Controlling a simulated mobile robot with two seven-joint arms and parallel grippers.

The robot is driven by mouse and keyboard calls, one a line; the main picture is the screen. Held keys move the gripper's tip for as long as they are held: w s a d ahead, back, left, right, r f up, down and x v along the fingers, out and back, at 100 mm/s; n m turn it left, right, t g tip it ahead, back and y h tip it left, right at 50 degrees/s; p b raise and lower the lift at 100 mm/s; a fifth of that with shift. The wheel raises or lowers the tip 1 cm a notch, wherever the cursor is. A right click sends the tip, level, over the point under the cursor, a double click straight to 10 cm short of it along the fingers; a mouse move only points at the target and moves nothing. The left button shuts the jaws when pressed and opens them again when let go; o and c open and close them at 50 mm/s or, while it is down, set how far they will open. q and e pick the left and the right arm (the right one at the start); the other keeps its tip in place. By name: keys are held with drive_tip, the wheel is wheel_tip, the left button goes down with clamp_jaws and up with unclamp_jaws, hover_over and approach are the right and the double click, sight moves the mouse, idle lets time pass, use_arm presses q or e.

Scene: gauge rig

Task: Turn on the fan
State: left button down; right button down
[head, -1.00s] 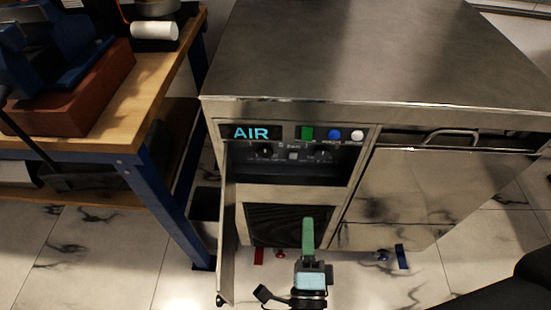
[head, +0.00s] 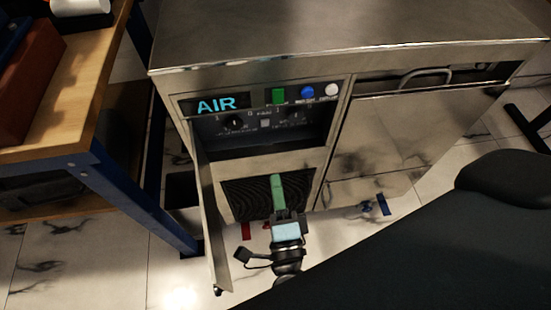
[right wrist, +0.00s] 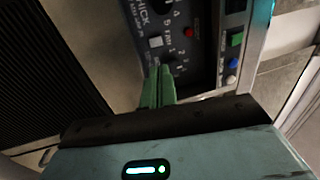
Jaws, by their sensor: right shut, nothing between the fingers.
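A steel cabinet (head: 440,140) carries a lit AIR sign (head: 216,104). Beside the sign are a green square button (head: 278,96), a blue button (head: 308,92) and a white button (head: 332,89). Below is a recessed dark control panel (head: 285,135) with black knobs, one a dial (head: 234,123), and a pale square switch (head: 265,124). My right gripper (head: 276,178) has green fingers, shut and empty, in front of the dark grille below the panel. In the right wrist view the fingers (right wrist: 158,82) point towards the panel (right wrist: 185,50); contact cannot be told. My left gripper is out of view.
A narrow door (head: 207,215) stands open left of the panel and grille. A wooden workbench (head: 75,110) with blue legs stands at the left. The dark grille (head: 240,195) fills the cabinet's lower left. Tiled floor shows in front.

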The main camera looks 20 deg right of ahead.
sight(266, 122)
drive_tip(key=x, duration=1.2)
drive_tip(key=shift+b, duration=0.35)
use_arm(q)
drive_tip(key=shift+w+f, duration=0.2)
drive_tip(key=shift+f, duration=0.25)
